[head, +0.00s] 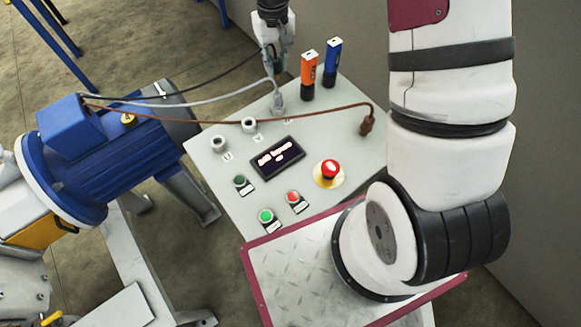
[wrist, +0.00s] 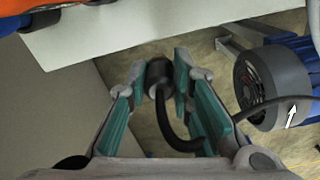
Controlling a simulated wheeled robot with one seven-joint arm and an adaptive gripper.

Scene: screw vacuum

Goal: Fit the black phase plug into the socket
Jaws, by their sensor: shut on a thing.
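The black phase plug (wrist: 158,75) is between the teal-padded fingers of my gripper (wrist: 158,88) in the wrist view, near the fingertips. Its black cable curves down and right. In the head view my gripper (head: 273,52) is above the far end of the control panel (head: 205,165), apart from the sockets. The black cable (head: 215,77) runs to it from the blue motor. Two round sockets, the left socket (head: 218,143) and the middle socket (head: 249,125), look empty. A grey plug (head: 278,102) stands at the third position. The plug in my grip is mostly hidden in the head view.
An orange device (head: 308,75) and a blue device (head: 332,65) stand at the back. A display (head: 277,158), a red emergency button (head: 329,170) and small buttons occupy the front. The motor (head: 115,150) is left.

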